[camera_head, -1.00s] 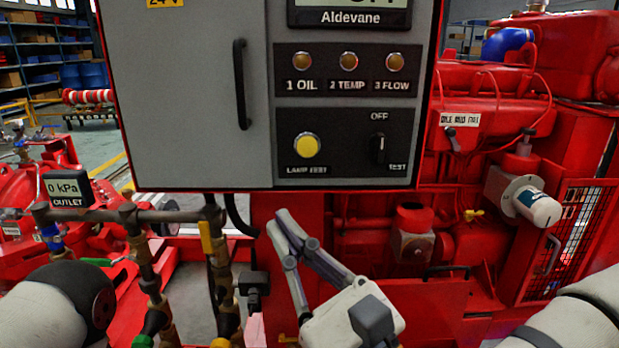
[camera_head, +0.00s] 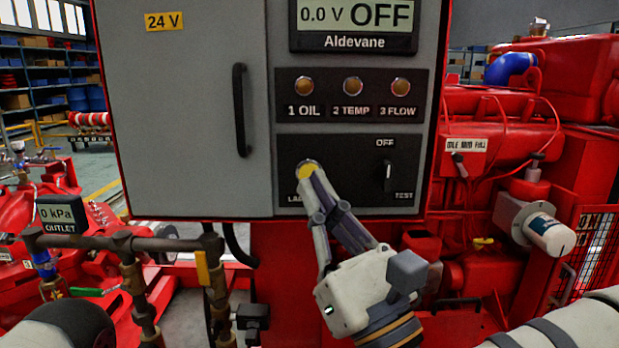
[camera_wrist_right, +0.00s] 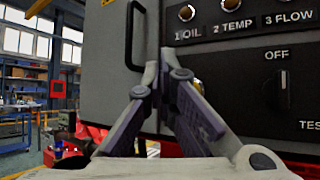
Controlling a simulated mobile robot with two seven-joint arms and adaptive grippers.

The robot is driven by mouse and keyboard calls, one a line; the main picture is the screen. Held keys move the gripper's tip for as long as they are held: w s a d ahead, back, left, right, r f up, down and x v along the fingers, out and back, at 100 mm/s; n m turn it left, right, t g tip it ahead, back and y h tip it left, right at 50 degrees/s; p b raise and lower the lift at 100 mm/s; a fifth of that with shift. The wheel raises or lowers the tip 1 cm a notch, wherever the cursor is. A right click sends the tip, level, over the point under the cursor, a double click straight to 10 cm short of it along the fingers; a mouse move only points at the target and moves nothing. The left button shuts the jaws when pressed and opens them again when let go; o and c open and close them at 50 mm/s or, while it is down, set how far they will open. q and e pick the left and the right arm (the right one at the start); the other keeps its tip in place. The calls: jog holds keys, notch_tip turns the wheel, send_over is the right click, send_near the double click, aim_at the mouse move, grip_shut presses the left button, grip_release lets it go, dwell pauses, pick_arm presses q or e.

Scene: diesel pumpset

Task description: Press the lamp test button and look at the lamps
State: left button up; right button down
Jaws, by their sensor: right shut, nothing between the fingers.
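The yellow lamp test button (camera_head: 307,167) is on the black lower plate of the grey control box. My right gripper (camera_head: 314,178) is shut and empty. Its fingertips overlap the lower part of the button and hide part of its label; I cannot tell whether they touch it. In the right wrist view the shut fingers (camera_wrist_right: 160,60) point at the panel and mostly hide the button. The lamps 1 OIL (camera_head: 304,87), 2 TEMP (camera_head: 353,86) and 3 FLOW (camera_head: 400,87) are dull amber and look unlit. My left gripper is out of view.
A rotary switch (camera_head: 387,176) marked OFF and TEST sits right of the button. The display (camera_head: 353,15) reads 0.0 V OFF. A black door handle (camera_head: 240,110) sticks out at left. Pipes and an outlet gauge (camera_head: 59,212) stand below left; red engine parts (camera_head: 500,130) are at right.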

aim_at(309, 174)
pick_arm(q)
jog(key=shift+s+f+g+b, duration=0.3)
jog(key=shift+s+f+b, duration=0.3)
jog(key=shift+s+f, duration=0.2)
pick_arm(e)
jog(key=w, duration=0.4)
jog(key=shift+w, duration=0.3)
dwell(0.3)
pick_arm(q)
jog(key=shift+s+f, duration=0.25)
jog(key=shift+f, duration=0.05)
pick_arm(e)
jog(key=shift+w, duration=0.4)
